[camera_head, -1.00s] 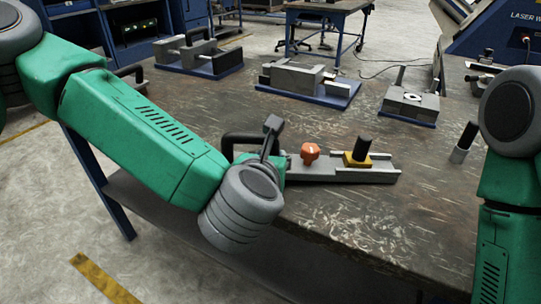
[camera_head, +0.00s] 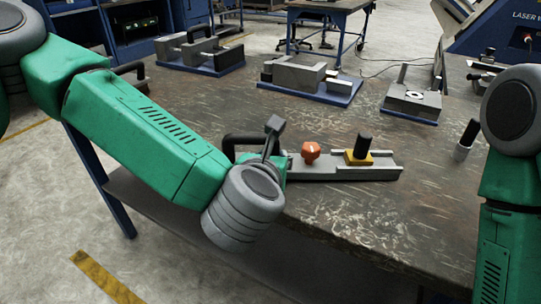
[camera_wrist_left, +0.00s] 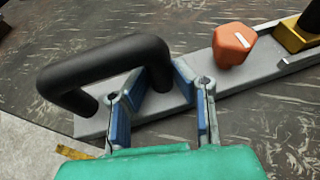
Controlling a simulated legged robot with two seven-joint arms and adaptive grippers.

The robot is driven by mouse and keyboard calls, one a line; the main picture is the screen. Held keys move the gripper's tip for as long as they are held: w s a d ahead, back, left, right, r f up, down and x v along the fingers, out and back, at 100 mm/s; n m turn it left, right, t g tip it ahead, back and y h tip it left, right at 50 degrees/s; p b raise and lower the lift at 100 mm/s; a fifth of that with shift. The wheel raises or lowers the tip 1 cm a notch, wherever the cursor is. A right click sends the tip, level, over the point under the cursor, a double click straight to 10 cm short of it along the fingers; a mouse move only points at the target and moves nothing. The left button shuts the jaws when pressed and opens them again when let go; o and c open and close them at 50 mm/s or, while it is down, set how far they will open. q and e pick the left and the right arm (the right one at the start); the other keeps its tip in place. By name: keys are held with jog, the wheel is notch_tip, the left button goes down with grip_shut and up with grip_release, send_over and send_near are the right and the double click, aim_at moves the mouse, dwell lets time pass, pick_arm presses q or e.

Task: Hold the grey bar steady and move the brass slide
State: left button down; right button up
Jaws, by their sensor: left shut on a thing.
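The grey bar (camera_head: 335,174) lies on the table in front of me, and it shows in the left wrist view (camera_wrist_left: 270,75) too. The brass slide (camera_head: 357,158), with an upright black knob (camera_head: 363,145), sits in the channel near the bar's right end. An orange knob (camera_head: 311,152) stands left of it. A black handle (camera_wrist_left: 105,70) arches over the bar's left end. My left gripper (camera_wrist_left: 162,108) is shut on this handle, its blue-padded fingers on either side of the right leg. The exact contact is partly hidden. My right gripper is out of view; only its arm shows.
Grey fixtures on blue plates stand behind: one at back left (camera_head: 202,53), one in the middle (camera_head: 305,75) and one at right (camera_head: 413,103). A black-topped peg (camera_head: 467,138) stands near my right arm. The table front right of the bar is clear.

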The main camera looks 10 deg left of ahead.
pick_arm(q)
jog(key=shift+f+b, duration=0.4)
jog(key=shift+f, duration=0.2)
dwell(0.3)
jog(key=shift+s+f, duration=0.15)
dwell(0.4)
